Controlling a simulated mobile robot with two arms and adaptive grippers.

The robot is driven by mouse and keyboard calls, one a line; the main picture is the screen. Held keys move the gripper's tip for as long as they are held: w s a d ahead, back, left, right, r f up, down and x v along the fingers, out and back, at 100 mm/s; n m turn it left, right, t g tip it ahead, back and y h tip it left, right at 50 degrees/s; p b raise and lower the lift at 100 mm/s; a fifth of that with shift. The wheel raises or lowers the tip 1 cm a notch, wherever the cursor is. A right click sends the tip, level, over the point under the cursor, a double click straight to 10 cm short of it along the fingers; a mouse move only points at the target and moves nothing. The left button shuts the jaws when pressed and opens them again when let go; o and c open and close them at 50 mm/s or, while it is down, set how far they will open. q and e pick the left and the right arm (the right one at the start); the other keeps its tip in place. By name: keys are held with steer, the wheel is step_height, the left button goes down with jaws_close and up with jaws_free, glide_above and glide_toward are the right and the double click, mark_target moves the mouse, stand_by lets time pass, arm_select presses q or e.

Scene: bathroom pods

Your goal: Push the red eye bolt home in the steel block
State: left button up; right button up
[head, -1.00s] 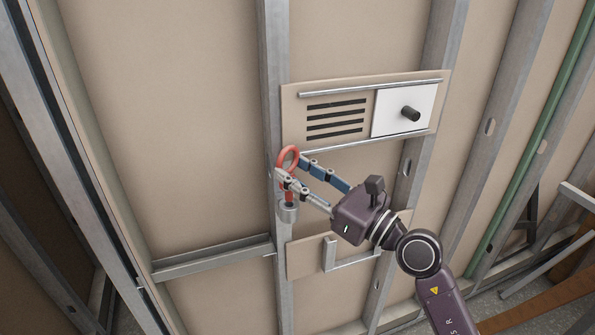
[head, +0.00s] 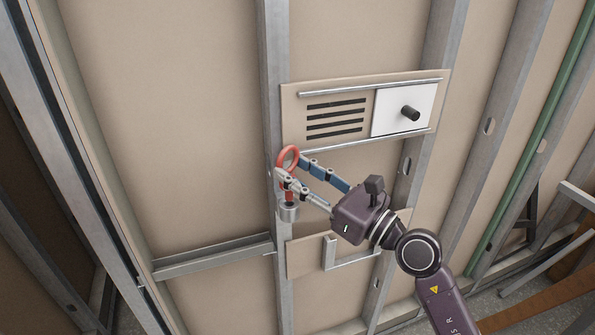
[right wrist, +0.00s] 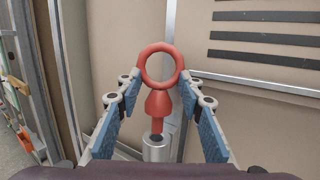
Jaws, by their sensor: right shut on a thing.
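The red eye bolt (head: 289,157) stands upright, its ring at the top. It also shows in the right wrist view (right wrist: 158,103), where its narrow shank goes down into the top of the steel block (right wrist: 157,149). A length of red shank shows above the block. The block (head: 289,213) is a small grey cylinder in front of a metal stud. My right gripper (head: 283,163) is shut on the eye bolt, its two fingers on either side just below the ring. My left gripper is not in view.
A panel with dark slots (head: 336,115) and a black knob (head: 411,113) is above and right of the bolt. A lower panel has a metal bracket handle (head: 352,260). A metal stud (head: 276,100) runs behind the block. A horizontal rail (head: 212,257) lies to the left.

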steer(key=shift+r, duration=0.1)
steer(key=shift+f+b, duration=1.85)
steer(key=shift+f, duration=0.65)
steer(key=o, duration=1.4)
steer(key=shift+c, duration=0.2)
steer(key=v, duration=1.2)
